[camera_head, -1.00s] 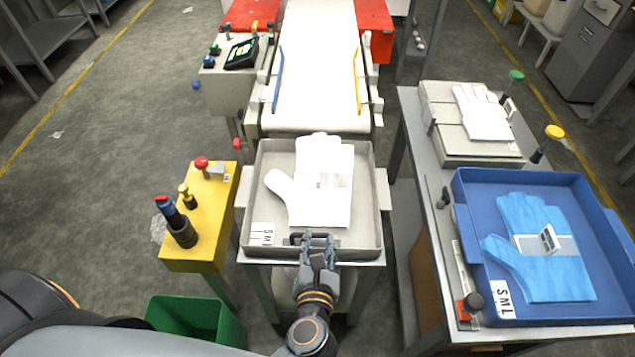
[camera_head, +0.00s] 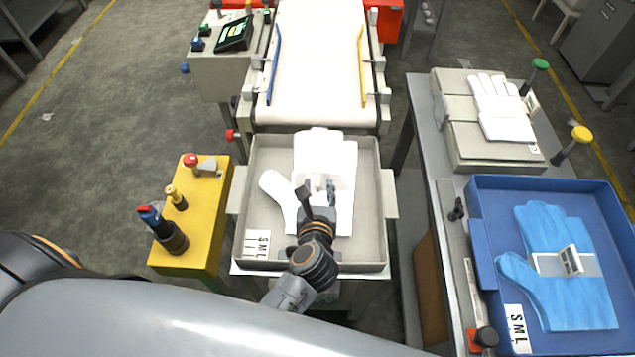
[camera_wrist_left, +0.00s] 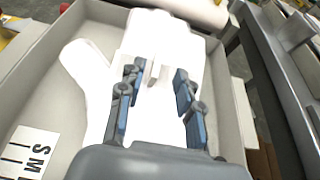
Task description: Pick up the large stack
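A stack of white gloves (camera_head: 324,152) lies in the grey tray (camera_head: 262,152) in front of the conveyor, with a pale band around its middle. It also shows in the left wrist view (camera_wrist_left: 172,50). My left gripper (camera_head: 318,188) is over the lower middle of this stack. In the left wrist view its blue-padded fingers (camera_wrist_left: 158,92) are spread apart, with the band's raised tab between them, and I see nothing gripped. A blue glove stack (camera_head: 538,222) with a banded tab lies in the blue tray (camera_head: 480,200) at the right. My right gripper is not in view.
A white glove (camera_head: 502,108) lies on a grey box on the right table. A yellow stand (camera_head: 208,218) with knobs is left of the grey tray. The conveyor (camera_head: 318,70) is behind it. The tray walls rise around the white stack.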

